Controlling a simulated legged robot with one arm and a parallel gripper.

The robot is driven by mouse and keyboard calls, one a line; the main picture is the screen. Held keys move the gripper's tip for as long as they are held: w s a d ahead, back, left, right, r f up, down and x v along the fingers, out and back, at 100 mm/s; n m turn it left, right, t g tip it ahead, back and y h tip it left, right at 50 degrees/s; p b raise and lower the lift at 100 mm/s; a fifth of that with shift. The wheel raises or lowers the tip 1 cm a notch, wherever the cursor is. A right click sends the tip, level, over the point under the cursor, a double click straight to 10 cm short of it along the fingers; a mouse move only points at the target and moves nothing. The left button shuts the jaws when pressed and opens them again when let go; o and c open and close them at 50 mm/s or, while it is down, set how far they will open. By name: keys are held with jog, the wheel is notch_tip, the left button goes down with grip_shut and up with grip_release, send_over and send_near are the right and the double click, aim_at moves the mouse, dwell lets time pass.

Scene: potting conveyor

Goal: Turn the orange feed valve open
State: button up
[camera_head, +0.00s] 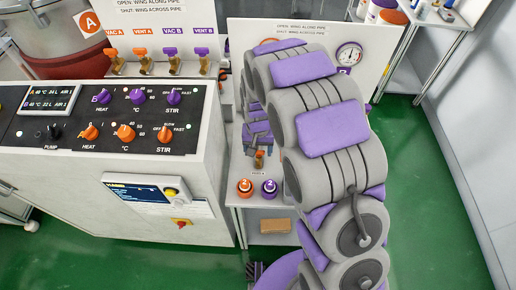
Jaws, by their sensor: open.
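A small brass valve (259,160) with an orange-brown top stands on the grey bench, just below my gripper (258,138). I cannot tell whether this is the orange feed valve, or which way its wing points. Part of an orange round thing (267,41) shows behind my arm on the white panel. My gripper hangs beneath the folded grey and purple arm, open, with its fingers small and partly hidden. I cannot tell whether it touches the valve. Orange-handled valves marked VAC A (112,53) and VENT A (140,53) stand on the console's back edge.
A white control console (150,185) with orange and purple knobs fills the left. Orange (245,187) and purple (269,188) numbered caps sit on the bench's front. A gauge (349,55) is on the white panel. Green floor (430,190) is clear at right.

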jog(key=shift+d, duration=0.1)
jog(key=c, duration=1.1)
jog(key=shift+o, duration=0.2)
jog(key=shift+r+m+p, duration=0.1)
jog(key=shift+m+p, duration=0.2)
jog(key=shift+p, duration=0.1)
jog(key=m+p, duration=0.2)
jog(key=p, duration=0.1)
jog(key=shift+r+m, duration=0.15)
jog(key=shift+m, duration=0.15)
jog(key=m+p, duration=0.4)
jog(key=m, duration=0.1)
jog(key=shift+p, duration=0.35)
jog(key=m+p, duration=0.3)
jog(key=m, duration=0.2)
jog(key=shift+w, duration=0.1)
jog(key=shift+m+p, duration=1.4)
jog(key=shift+m, duration=0.8)
